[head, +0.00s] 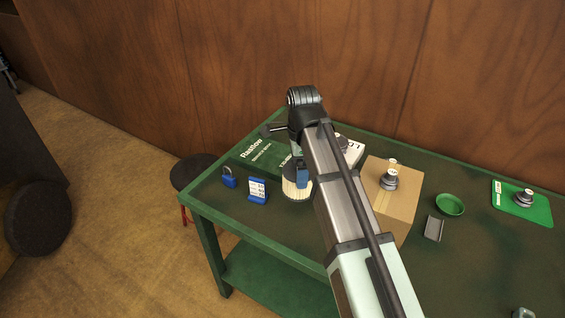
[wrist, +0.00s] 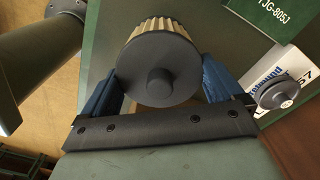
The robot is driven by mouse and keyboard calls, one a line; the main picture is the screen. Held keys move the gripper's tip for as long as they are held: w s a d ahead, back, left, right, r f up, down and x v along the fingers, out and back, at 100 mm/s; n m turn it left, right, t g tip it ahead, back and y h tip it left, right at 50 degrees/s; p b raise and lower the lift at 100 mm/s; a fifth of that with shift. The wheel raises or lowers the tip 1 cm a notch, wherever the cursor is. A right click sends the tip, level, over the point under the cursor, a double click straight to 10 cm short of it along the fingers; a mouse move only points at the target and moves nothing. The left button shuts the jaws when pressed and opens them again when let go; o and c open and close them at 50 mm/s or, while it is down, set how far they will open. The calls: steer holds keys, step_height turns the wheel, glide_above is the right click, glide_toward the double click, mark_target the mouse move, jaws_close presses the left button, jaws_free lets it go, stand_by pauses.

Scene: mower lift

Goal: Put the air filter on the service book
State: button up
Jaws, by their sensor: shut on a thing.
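The air filter (head: 297,190) is a pale pleated cylinder with dark end caps. In the wrist view the air filter (wrist: 160,68) fills the space between the blue fingers, its round dark cap facing the camera. My gripper (head: 301,176) is shut on it, over the left part of the green table; the height above the table is hard to tell. The service book (head: 262,150) is dark green with white lettering and lies flat at the table's back left, just behind the filter. Its corner shows in the wrist view (wrist: 262,28). My arm hides part of the book.
A blue padlock (head: 229,178) and a blue-and-white card (head: 257,190) are left of the filter. A white box (head: 354,151) and a brown cardboard piece (head: 402,205) bear dark knobbed parts. A green bowl (head: 449,205), grey tray (head: 434,229) and green mat (head: 540,212) are further right.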

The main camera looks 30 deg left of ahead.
steer(key=w+a+r+m, duration=0.1)
steer(key=w+a+r, duration=0.1)
steer(key=w+a, duration=0.75)
steer(key=w+a+r+m, duration=0.1)
steer(key=w+a+r, duration=0.1)
steer(key=w+a, duration=0.75)
steer(key=shift+s+a+f+m, duration=0.4)
steer(key=shift+s+f, duration=0.1)
steer(key=shift+f, duration=1.2)
steer(key=shift+s+a+f+m, duration=0.35)
steer(key=shift+s+f, duration=0.1)
steer(key=shift+f, duration=1.25)
steer(key=shift+s+a+f+m, duration=0.4)
steer(key=shift+s+f, duration=0.1)
steer(key=shift+f, duration=1.2)
steer(key=shift+f, duration=0.15)
steer(key=o, duration=0.8)
steer(key=shift+c, duration=0.2)
step_height(320, 180, up, 12)
steer(key=shift+r, duration=0.2)
